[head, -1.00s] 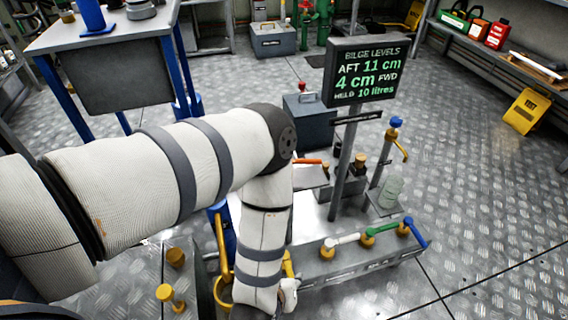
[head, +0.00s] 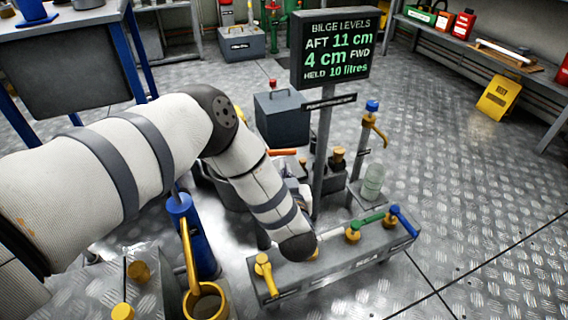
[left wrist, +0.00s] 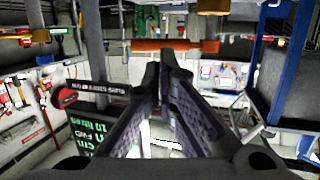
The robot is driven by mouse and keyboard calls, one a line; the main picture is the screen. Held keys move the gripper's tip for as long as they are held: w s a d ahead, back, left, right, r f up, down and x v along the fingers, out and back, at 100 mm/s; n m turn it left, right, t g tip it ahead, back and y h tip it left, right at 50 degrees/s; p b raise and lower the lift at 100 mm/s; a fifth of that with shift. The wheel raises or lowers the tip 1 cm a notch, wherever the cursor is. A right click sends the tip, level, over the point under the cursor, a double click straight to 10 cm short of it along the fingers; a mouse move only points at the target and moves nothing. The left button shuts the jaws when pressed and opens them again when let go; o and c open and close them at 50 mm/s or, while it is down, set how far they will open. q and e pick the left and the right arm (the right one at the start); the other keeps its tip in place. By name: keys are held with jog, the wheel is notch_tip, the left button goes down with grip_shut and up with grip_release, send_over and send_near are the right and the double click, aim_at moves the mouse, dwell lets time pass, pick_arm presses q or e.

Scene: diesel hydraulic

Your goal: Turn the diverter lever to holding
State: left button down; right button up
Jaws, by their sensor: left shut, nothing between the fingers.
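An orange-red lever bar (head: 283,152) shows in the head view behind my left forearm, close to the sign post. I take it for the diverter lever, but no marking on it is readable. In the left wrist view an orange bar (left wrist: 190,46) lies across, just beyond my fingertips. My left gripper (left wrist: 162,60) is shut and empty, its tips close to the bar; contact cannot be told. In the head view my left gripper is mostly hidden by my forearm and wrist. My right gripper is in neither view.
A grey manifold box (head: 345,262) carries yellow (head: 264,272), green (head: 370,218) and blue (head: 402,221) levers beneath my wrist. The bilge levels sign (head: 333,48) stands on a post behind. A clear bottle (head: 373,182) and yellow tap stand right. Open floor lies at right.

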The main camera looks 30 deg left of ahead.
aim_at(284, 152)
pick_arm(q)
jog(key=b+x, duration=0.1)
jog(key=x, duration=0.3)
jog(key=shift+w+a+f, duration=0.25)
jog(key=shift+w, duration=0.05)
jog(key=shift+w+a+b, duration=0.35)
jog(key=shift+w+a, duration=0.05)
jog(key=shift+w, duration=0.15)
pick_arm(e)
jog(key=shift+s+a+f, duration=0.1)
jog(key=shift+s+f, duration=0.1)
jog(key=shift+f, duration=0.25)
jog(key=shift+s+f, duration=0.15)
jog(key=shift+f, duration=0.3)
pick_arm(q)
jog(key=shift+w+a+f+n+g+y+b, duration=0.1)
jog(key=shift+w+f+n+g+y+b, duration=0.05)
jog(key=shift+w+n+g+y+b, duration=0.35)
jog(key=shift+w+a+f+n+g+y+b, duration=0.1)
jog(key=shift+w+n+g+y+b, duration=0.25)
jog(key=shift+n+g+y+b, duration=0.25)
jog(key=shift+w+a+r, duration=0.2)
jog(key=shift+w+r, duration=0.05)
jog(key=shift+w, duration=0.1)
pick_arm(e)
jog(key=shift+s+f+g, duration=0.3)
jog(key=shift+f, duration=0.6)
pick_arm(q)
jog(key=shift+s, duration=0.1)
